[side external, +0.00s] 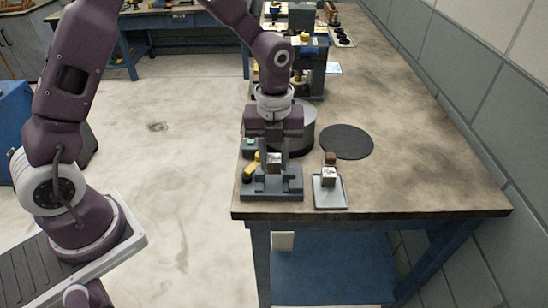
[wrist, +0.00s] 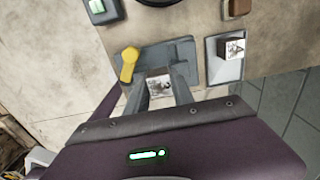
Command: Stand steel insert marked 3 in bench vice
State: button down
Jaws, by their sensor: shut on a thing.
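My gripper (side external: 275,158) points down over the bench vice (side external: 270,190) at the bench's near left corner. Its fingers, one on each side in the wrist view (wrist: 160,92), are shut on a small steel insert (wrist: 158,83). The insert's top has a dark mark that I cannot read. The held insert is at the vice's jaws; I cannot tell whether it rests on the vice. The vice (wrist: 188,60) is grey with a yellow handle (wrist: 128,65). A second steel block (wrist: 232,47) with a dark mark, also unreadable, stands on a small pale tray (wrist: 222,72) right of the vice.
A brown block (side external: 330,158) stands behind the tray. A dark round mat (side external: 347,142) lies farther back, beside a grey round body (side external: 303,125) behind my gripper. A small green-topped item (wrist: 98,7) is behind the vice. The bench's right side is clear.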

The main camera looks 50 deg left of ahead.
jog(key=shift+f, duration=0.35)
dwell(1.2)
jog(key=shift+r, duration=0.3)
dwell(1.2)
dwell(0.4)
jog(key=c, duration=0.6)
grip_release()
jog(key=shift+r, duration=3.75)
